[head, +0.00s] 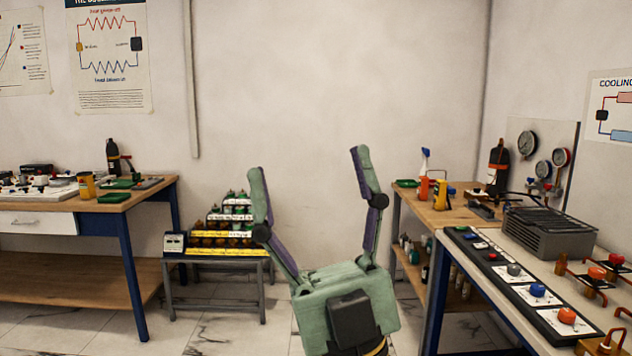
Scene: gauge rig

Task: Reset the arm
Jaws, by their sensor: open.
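My gripper (316,200) stands upright in the lower middle of the head view. It has a green body with a dark block on it and two green and purple fingers. The fingers are spread wide apart, and nothing shows between them but the bare wall. The gripper appears clear of the tables on both sides. Most of the arm below it is out of view.
A workbench (140,193) with tools stands at left. A low stand (215,258) holds rows of small bottles behind my gripper. At right, benches carry a control strip (507,275), a grey finned unit (548,233), valves and gauges (527,143). Tiled floor lies between.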

